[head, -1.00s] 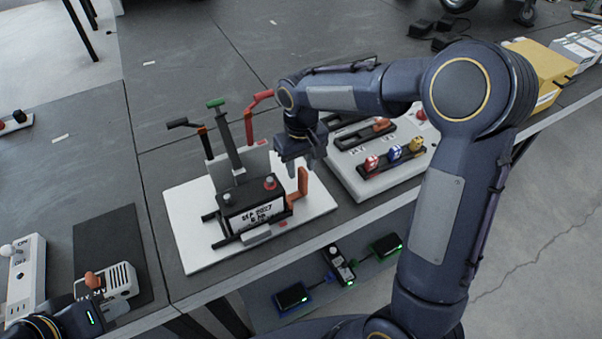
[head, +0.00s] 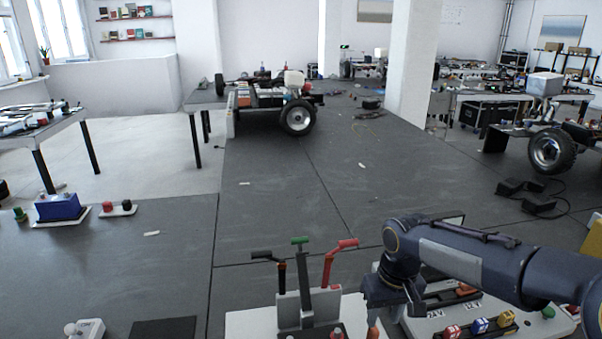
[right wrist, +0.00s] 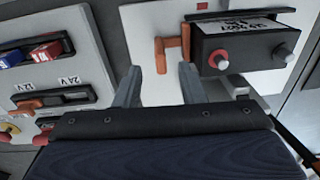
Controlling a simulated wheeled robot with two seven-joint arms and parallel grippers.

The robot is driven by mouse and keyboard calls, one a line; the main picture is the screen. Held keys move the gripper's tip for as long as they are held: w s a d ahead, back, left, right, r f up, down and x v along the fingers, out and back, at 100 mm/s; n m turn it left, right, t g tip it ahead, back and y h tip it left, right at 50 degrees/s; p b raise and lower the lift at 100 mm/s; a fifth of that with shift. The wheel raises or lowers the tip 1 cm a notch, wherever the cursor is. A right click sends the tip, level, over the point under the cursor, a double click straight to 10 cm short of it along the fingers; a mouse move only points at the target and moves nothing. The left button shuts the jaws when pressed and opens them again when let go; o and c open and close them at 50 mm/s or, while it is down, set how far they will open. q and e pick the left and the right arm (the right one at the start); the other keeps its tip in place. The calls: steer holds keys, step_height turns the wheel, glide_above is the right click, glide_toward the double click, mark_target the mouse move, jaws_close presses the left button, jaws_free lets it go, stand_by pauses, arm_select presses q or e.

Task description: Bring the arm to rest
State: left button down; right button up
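My right arm (head: 480,262) reaches in from the right in the head view. Its gripper (head: 393,306) hangs fingers down between the lever board and the switch board. In the right wrist view the two fingers of the right gripper (right wrist: 160,80) stand apart with nothing held between them. An orange handle (right wrist: 172,52) shows just beyond the fingertips, beside a black box (right wrist: 245,48) with red and grey knobs. I cannot tell whether a finger touches the handle. My left gripper is out of view.
The lever board has a black (head: 270,256), a green (head: 300,243) and a red lever (head: 340,248). The switch board (head: 438,322) with coloured blocks lies under my right arm. A blue box (head: 58,208) stands left. The middle grey tabletop (head: 290,190) is mostly clear.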

steer(key=s+r+m+t+y, duration=0.1)
steer(key=s+t, duration=0.1)
steer(key=s, duration=0.8)
steer(key=s+d+r+m+t+y, duration=0.1)
steer(key=s+r+m+t+y, duration=0.1)
steer(key=s, duration=0.9)
steer(key=shift+s+d+t+p, duration=0.2)
steer(key=shift+s+t+p, duration=0.1)
steer(key=shift+t, duration=0.3)
